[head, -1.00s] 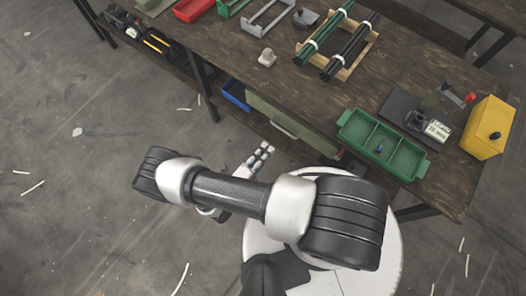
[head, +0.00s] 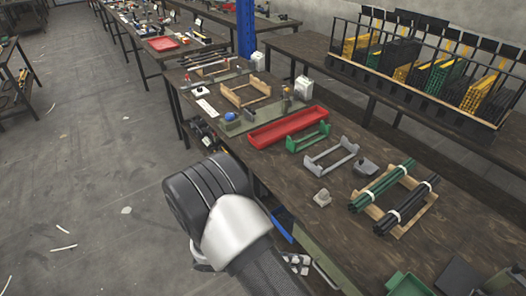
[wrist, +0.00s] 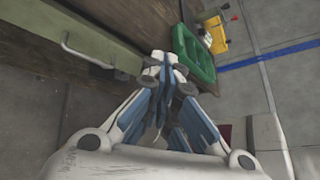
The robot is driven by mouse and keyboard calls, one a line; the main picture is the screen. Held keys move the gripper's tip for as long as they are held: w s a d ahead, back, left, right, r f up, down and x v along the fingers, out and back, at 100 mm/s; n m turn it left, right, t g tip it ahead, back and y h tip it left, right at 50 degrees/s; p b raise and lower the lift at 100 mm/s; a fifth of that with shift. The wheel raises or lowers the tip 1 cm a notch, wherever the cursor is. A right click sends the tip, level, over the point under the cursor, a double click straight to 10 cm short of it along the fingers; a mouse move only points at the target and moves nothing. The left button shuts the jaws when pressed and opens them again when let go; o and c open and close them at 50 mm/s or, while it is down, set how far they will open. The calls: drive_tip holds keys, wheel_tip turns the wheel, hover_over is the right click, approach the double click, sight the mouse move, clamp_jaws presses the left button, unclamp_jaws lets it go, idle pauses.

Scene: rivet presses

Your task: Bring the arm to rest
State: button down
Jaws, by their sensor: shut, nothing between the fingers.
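My gripper (wrist: 165,68) is shut and empty in the wrist view, its fingers drawn together. In the head view only a small part of it shows low in the picture, mostly hidden behind my arm. The arm (head: 225,215) is bent in front of the workbench (head: 280,165), over the floor beside its near edge. In the wrist view the fingers overlap the near end of a green divided tray (wrist: 183,45); I cannot tell whether they touch it.
On the bench are a red tray (head: 288,128), a grey rack (head: 332,155), bundles of green rods (head: 380,187) and dark rods (head: 412,203). A drawer handle (wrist: 85,52) sticks out of the bench front. The floor to the left (head: 90,180) is mostly open.

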drive_tip(key=s+d+r+m+t+y, duration=0.1)
drive_tip(key=s+r+m+y, duration=0.3)
drive_tip(key=r+m, duration=0.5)
drive_tip(key=s+d+r+m+t+y, duration=0.1)
drive_tip(key=s+r+m+y, duration=0.3)
drive_tip(key=r+m, duration=0.5)
drive_tip(key=s+d+r+m+t+y, duration=0.1)
drive_tip(key=s+r+m+y, duration=0.3)
drive_tip(key=r+m, duration=0.5)
drive_tip(key=shift+d+r+m+t+y, duration=0.35)
drive_tip(key=shift+d+r+y, duration=0.3)
drive_tip(key=shift+y, duration=0.25)
